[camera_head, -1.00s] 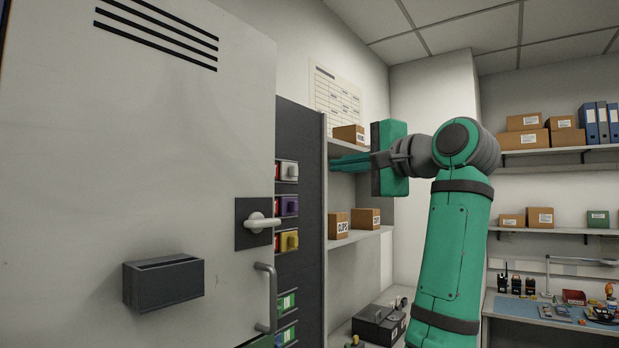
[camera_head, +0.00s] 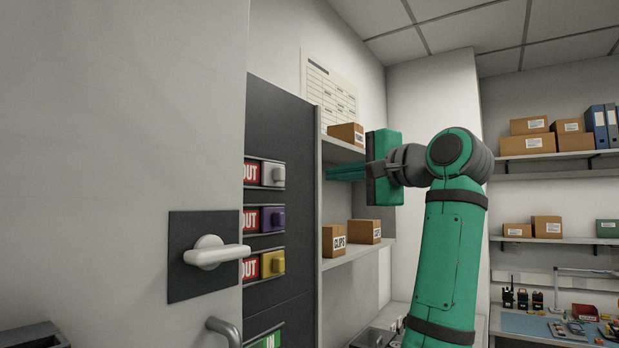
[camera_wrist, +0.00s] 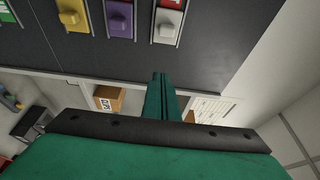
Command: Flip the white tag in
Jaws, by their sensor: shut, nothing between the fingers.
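The white tag (camera_head: 271,174) is the top slider on the dark tag board (camera_head: 290,120), and red with "OUT" lettering shows to its left in the head view. In the wrist view the white tag (camera_wrist: 168,22) is at the top, right of the purple tag (camera_wrist: 120,18) and yellow tag (camera_wrist: 73,14). My gripper (camera_head: 330,173) is shut and empty, its green fingers pointing left at about the white tag's height, apart from it. In the wrist view my gripper (camera_wrist: 160,78) points up towards the board, short of the tags.
An open grey cabinet door (camera_head: 110,110) with a white lever handle (camera_head: 215,252) fills the left and stands close to the tags. Shelves with boxes (camera_head: 345,133) lie behind my gripper. A lower tag shows green "IN" (camera_head: 264,342).

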